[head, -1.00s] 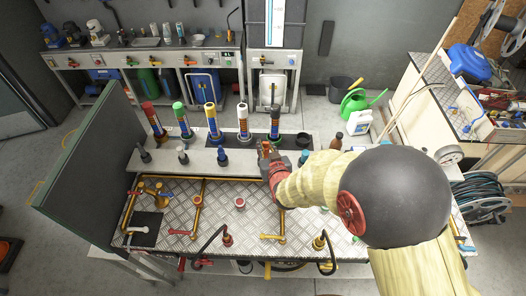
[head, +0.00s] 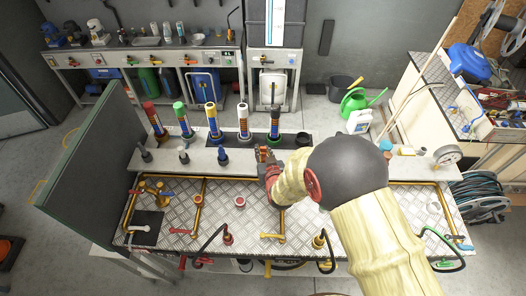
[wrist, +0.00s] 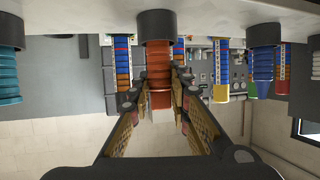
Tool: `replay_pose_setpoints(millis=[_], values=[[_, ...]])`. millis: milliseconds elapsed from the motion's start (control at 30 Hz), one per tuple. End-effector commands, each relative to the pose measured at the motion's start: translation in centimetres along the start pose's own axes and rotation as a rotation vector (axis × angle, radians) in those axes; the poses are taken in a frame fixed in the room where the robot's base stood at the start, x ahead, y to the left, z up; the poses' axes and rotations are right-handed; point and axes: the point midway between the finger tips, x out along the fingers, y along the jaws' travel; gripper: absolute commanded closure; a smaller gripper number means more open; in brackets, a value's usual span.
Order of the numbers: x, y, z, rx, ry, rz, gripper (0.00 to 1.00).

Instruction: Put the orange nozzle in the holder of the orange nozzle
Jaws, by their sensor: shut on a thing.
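The orange nozzle (wrist: 159,68) stands between the two fingers of my gripper (head: 265,154) in the wrist view, which shows the scene upside down. My gripper is shut on it. A dark collar (wrist: 156,24) is at the nozzle's end by the shelf. I cannot tell whether the collar is a holder or part of the nozzle, nor whether it touches the shelf. In the head view my gripper is at the front row on the grey shelf (head: 205,163), and its fingers mostly hide the nozzle. A blue nozzle (head: 222,156) stands to its left.
Tall banded columns stand behind, with red (head: 151,112), green (head: 179,110), yellow (head: 211,113), white (head: 243,115) and black (head: 275,116) tops. A teal piece (wrist: 8,75) is beside the gripper in the wrist view. Yellow pipes (head: 198,205) and black hoses cross the metal worktop in front.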

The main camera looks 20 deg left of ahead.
Motion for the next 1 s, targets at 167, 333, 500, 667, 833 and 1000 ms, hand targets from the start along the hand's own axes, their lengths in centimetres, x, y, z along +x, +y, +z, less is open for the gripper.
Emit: replay_pose_setpoints(millis=[167, 333, 500, 667, 833, 1000], values=[[0.1, 0.0, 0.3, 0.0, 0.0, 0.0, 0.8], [0.1, 0.0, 0.3, 0.0, -0.001, 0.0, 0.7], [0.1, 0.0, 0.2, 0.0, -0.001, 0.0, 0.63], [0.1, 0.0, 0.2, 0.0, -0.001, 0.0, 0.63], [0.0, 0.0, 0.0, 0.0, -0.001, 0.0, 0.63], [-1.6, 0.0, -0.1, 0.0, 0.0, 0.0, 0.63]])
